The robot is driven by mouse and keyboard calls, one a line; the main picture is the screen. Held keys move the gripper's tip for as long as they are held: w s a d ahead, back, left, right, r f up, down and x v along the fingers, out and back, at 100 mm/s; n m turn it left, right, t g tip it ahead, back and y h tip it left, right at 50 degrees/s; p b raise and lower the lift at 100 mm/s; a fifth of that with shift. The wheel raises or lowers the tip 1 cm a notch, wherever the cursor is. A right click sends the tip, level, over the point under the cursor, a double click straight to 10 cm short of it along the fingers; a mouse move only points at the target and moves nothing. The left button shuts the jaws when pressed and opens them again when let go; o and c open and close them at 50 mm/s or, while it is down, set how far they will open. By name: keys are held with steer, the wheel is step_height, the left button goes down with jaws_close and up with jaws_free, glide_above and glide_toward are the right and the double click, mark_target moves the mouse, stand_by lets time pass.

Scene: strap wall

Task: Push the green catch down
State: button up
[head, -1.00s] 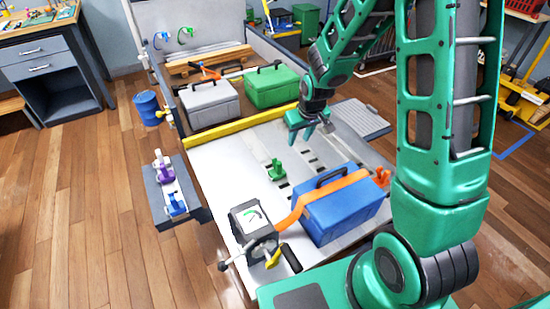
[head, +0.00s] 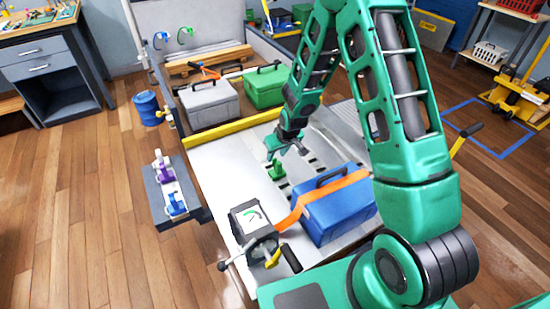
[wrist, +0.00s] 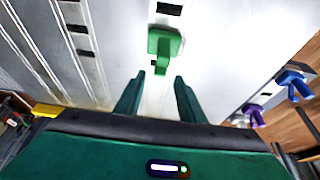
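The green catch (head: 277,170) stands on the light grey slotted bed, left of the blue case. In the wrist view the green catch (wrist: 163,45) lies ahead of my fingertips, a little above the gap between them. My gripper (head: 286,148) is just above and behind the catch in the head view. In the wrist view my gripper (wrist: 156,82) shows two parted fingers with nothing between them. The fingers look apart from the catch, though the exact gap is hard to judge.
A blue case (head: 337,212) sits under an orange strap (head: 318,199) beside a gauge box (head: 252,217). A yellow bar (head: 232,134) crosses behind the catch. Purple and blue catches (head: 176,204) stand on a side ledge. The bed left of the catch is clear.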

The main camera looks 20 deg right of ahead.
mark_target(274, 159)
steer(key=shift+x, duration=1.55)
steer(key=shift+r, duration=0.1)
steer(key=shift+c, duration=0.6)
jaws_close()
